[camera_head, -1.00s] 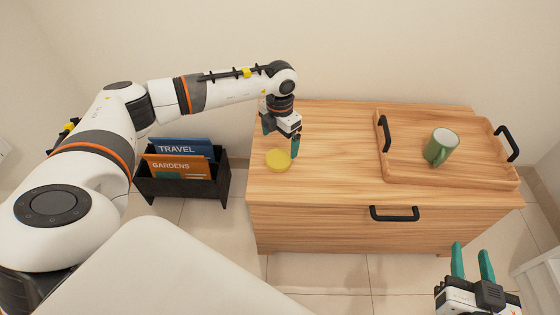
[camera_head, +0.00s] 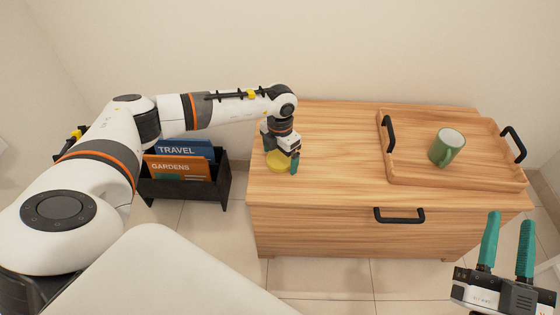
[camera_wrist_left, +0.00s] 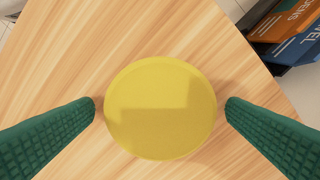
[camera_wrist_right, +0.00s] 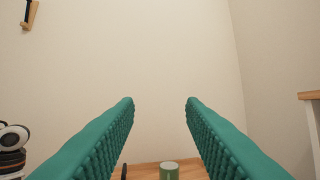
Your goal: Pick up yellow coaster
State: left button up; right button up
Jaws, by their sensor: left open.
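The round yellow coaster (camera_head: 277,162) lies flat on the wooden cabinet top near its left end, partly hidden by my left gripper in the head view. In the left wrist view the coaster (camera_wrist_left: 160,108) sits between the two green fingers. My left gripper (camera_wrist_left: 160,108) is open, with a finger at each side of the coaster and a small gap on both sides. My right gripper (camera_head: 508,238) is open and empty, in front of the cabinet at the lower right; its fingers also show spread in the right wrist view (camera_wrist_right: 160,102).
A wooden tray (camera_head: 455,176) with black handles stands on the right of the cabinet top (camera_head: 330,150), holding a green mug (camera_head: 446,147). A black magazine rack (camera_head: 222,185) with books stands on the floor left of the cabinet. The middle of the top is clear.

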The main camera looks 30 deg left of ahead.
pick_arm(q)
jog(key=c, duration=1)
jog(key=shift+c, duration=0.2)
jog(key=shift+r, duration=0.2)
